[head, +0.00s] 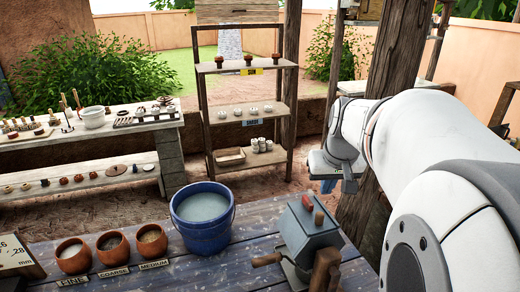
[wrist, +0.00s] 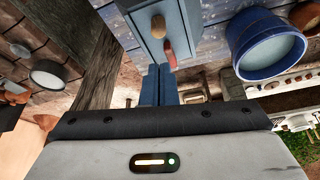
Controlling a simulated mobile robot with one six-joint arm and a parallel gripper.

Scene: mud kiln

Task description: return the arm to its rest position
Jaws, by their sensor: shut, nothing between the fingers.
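My gripper (head: 328,186) hangs in the air at the end of my white arm, beyond the blue-grey box with a crank. In the wrist view, my gripper's two blue fingers (wrist: 161,72) are pressed together with nothing between them. The arm reaches in from the right side of the head view. The fingers are small and partly hidden by the wrist in the head view.
A blue bucket of water (head: 203,215), a blue-grey crank box (head: 305,240) and several clay bowls (head: 112,247) stand on the blue plank table (head: 160,275). Behind are a wooden shelf rack (head: 205,110), a bench (head: 95,130) and a thick post (head: 390,60) close to my arm.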

